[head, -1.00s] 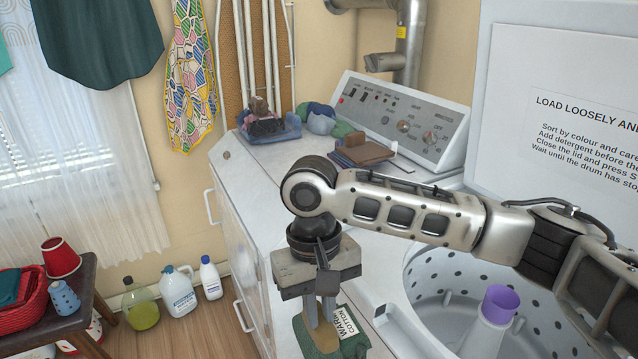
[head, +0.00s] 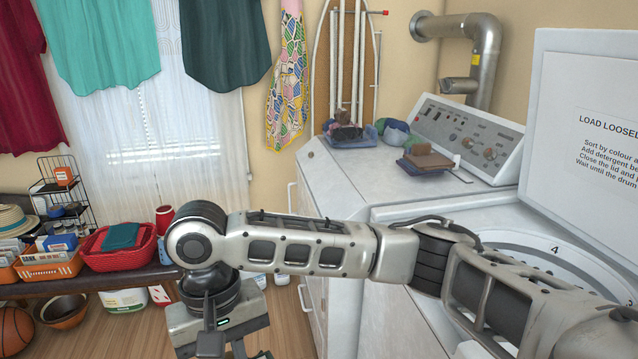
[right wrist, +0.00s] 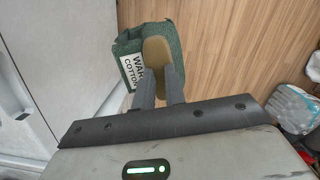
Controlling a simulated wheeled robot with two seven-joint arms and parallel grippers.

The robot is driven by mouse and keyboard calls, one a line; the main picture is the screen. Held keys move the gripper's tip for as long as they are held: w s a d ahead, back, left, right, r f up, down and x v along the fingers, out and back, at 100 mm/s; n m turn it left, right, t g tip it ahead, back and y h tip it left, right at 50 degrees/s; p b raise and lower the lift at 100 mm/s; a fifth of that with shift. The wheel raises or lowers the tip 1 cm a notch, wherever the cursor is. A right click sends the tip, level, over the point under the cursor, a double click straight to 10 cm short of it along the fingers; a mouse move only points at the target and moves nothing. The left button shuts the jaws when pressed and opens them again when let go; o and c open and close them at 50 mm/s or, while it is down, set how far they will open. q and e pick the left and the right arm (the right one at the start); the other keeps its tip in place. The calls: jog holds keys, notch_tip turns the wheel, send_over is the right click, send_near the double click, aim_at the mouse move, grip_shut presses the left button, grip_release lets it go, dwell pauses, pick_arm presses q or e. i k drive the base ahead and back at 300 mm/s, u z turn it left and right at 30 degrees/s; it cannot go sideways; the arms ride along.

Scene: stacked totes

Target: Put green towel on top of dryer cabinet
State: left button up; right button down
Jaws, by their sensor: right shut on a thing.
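My right gripper (right wrist: 158,72) is shut on the green towel (right wrist: 128,43), a folded bundle with a white label reading "WARM COTTON". In the right wrist view the towel hangs beyond the fingers above the wooden floor, apart from the white front at left. In the head view the gripper (head: 238,348) is at the bottom edge, left of the dryer cabinet (head: 365,188) and lower than its top; only a sliver of towel (head: 263,355) shows. The white cabinet has a sloped control panel at its back. My left gripper is not in view.
Folded brown and blue cloths (head: 428,160) and a bundle on blue cloth (head: 350,134) lie on the cabinet top; its front part is bare. The open washer lid (head: 570,150) stands at right. A bench with a red basket (head: 122,262) is at left.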

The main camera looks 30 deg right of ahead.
aim_at(385, 185)
jog(key=u, duration=0.25)
jog(key=i, duration=1.05)
jog(key=z, duration=0.95)
jog(key=i, duration=0.8)
jog(key=z, duration=0.85)
